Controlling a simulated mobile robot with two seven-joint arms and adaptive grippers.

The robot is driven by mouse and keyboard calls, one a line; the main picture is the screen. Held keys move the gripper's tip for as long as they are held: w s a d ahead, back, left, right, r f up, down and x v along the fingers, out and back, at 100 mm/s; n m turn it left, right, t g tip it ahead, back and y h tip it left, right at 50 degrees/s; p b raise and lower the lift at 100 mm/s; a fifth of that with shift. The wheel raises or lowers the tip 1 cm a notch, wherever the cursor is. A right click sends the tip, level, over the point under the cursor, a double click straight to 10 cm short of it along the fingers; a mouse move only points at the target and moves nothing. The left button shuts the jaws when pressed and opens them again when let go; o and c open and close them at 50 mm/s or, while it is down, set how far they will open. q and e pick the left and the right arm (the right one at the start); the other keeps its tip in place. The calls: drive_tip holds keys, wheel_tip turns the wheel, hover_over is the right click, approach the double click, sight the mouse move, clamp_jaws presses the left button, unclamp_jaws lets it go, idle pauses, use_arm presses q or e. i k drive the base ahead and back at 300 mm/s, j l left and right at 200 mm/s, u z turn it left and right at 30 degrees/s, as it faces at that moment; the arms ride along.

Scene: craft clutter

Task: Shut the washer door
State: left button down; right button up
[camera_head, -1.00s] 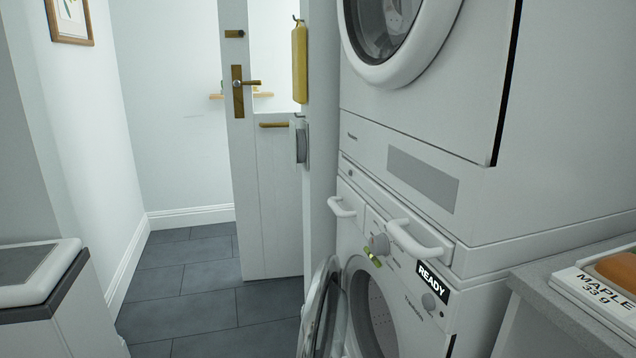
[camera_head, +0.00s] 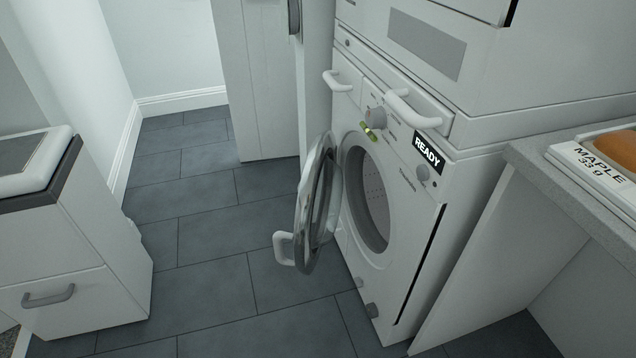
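The white washer (camera_head: 405,215) stands at the lower right of centre, below a second stacked machine. Its round door (camera_head: 318,200) is swung wide open to the left, seen nearly edge-on, with a white handle (camera_head: 283,248) on its outer left side. The drum opening (camera_head: 368,200) is uncovered and the part of the drum that shows looks empty. A black READY label (camera_head: 428,153) is on the front panel beside a dial. Neither of my grippers shows in the head view.
A grey counter (camera_head: 560,160) with a tray marked MAPLE (camera_head: 598,175) stands to the right. A white drawer cabinet (camera_head: 75,260) stands at the left. Dark tiled floor (camera_head: 215,285) lies clear between the cabinet and the washer door. A white room door (camera_head: 262,80) is behind.

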sight(323, 151)
drive_tip(key=i+j+z, duration=0.55)
drive_tip(key=j, duration=0.25)
drive_tip(key=j+z, duration=0.4)
drive_tip(key=j, duration=0.55)
drive_tip(key=i, duration=0.05)
